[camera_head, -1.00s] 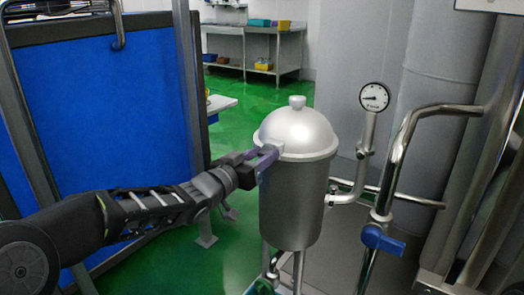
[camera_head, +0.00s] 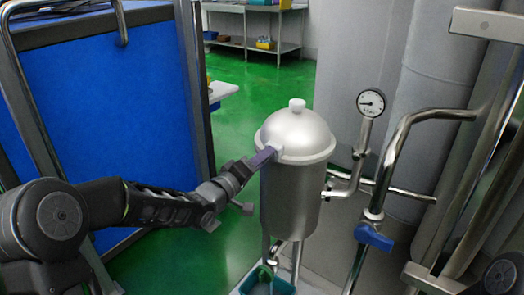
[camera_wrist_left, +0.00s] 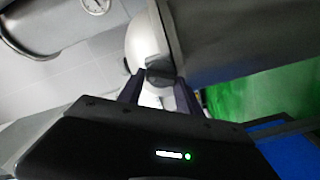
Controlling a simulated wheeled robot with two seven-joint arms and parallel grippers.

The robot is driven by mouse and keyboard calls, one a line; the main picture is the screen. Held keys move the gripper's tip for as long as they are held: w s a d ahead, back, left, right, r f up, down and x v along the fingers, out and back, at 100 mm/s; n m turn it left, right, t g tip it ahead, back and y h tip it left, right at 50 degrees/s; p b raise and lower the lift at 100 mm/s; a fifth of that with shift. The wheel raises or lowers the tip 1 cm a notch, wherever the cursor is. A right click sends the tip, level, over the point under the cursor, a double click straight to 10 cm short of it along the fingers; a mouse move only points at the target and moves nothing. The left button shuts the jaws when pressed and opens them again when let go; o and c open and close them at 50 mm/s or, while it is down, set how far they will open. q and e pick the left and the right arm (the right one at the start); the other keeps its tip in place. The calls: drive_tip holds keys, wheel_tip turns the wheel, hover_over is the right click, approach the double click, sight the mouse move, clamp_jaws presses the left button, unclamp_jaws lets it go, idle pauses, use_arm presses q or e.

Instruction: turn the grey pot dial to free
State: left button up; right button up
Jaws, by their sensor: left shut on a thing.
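The grey pot (camera_head: 290,200) stands upright with its domed lid (camera_head: 295,132) on. My left gripper (camera_head: 266,156) is at the left front of the pot, just below the lid's rim. In the left wrist view its two fingers (camera_wrist_left: 158,82) are shut on a small dark grey piece, the pot dial (camera_wrist_left: 158,76), at the pot's edge. The dial is hidden by the fingers in the head view, and its marks cannot be read. My right gripper is not in view.
A round gauge (camera_head: 370,102) on a pipe and a blue valve handle (camera_head: 373,237) stand right of the pot. A teal container (camera_head: 282,286) is below it. A blue panel (camera_head: 95,110) stands at the left. Green floor lies between.

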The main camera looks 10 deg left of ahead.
use_arm(q)
drive_tip(key=shift+f+n+p, duration=0.1)
drive_tip(key=shift+n+p, duration=1.85)
drive_tip(key=shift+n, duration=1.05)
clamp_jaws()
drive_tip(key=o, duration=1.3)
unclamp_jaws()
drive_tip(key=v, duration=0.7)
drive_tip(key=shift+s+a+p, duration=0.15)
drive_tip(key=shift+s+p, duration=0.15)
drive_tip(key=shift+s, duration=0.05)
